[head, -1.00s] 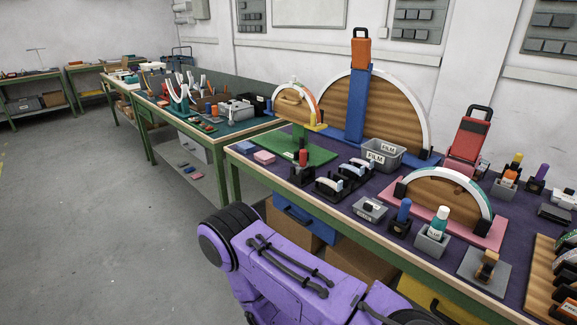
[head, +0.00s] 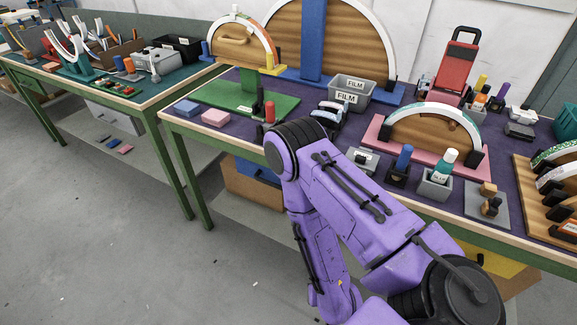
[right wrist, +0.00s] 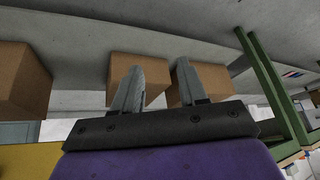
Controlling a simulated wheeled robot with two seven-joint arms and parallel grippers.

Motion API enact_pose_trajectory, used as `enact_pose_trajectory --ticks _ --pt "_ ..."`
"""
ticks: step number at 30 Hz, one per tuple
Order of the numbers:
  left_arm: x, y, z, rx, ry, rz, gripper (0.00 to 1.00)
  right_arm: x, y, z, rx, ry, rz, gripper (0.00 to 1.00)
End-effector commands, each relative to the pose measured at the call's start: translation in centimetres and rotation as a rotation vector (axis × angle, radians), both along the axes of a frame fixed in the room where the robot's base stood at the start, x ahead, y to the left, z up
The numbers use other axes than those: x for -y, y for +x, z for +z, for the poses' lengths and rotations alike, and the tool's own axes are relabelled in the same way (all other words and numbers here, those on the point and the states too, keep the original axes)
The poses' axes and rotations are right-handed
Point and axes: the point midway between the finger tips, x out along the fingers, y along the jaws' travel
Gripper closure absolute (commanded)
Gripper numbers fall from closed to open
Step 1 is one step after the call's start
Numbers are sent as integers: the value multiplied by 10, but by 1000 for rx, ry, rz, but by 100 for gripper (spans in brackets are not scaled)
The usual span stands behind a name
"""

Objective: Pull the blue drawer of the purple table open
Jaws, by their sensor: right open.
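The purple-topped table (head: 225,88) has a green frame and a wood edge. The blue drawer (head: 259,174) is under its front edge in the head view; only its left part shows and my purple right arm hides the rest, so I cannot tell its handle or whether it is shut. My right gripper (right wrist: 159,72) is open and empty in the right wrist view, its two fingers apart in front of cardboard boxes. The blue drawer does not show there. My left gripper is not in view.
A yellow drawer (head: 490,262) is under the table further right; yellow also shows at the lower left of the wrist view. Cardboard boxes (right wrist: 140,75) stand under the table near my fingers. A green table leg (head: 186,175) stands at the left. The floor in front is clear.

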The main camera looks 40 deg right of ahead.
Motion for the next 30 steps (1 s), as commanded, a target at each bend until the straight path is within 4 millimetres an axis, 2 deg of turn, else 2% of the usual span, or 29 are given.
enact_pose_trajectory --ticks 1,2,3,5,6,9,12,16,20,27,30 --pt "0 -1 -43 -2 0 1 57 -4 39 -30 151 47 -42 58" --pt "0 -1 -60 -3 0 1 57 -6 65 -34 259 84 -73 58" --pt "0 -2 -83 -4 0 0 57 -7 100 -35 420 141 -122 58" --pt "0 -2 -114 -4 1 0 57 -5 147 -26 661 238 -203 58" --pt "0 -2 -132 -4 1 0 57 0 172 -15 815 304 -259 58" --pt "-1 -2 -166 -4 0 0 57 17 212 17 1138 466 -385 58" --pt "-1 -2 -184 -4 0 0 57 33 228 44 1349 589 -474 58" --pt "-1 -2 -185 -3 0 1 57 43 237 65 1455 660 -518 58" --pt "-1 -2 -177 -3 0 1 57 52 256 73 1462 661 -522 58" --pt "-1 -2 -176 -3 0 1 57 71 305 78 1457 661 -519 58" --pt "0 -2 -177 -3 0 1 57 76 319 79 1456 660 -518 58"
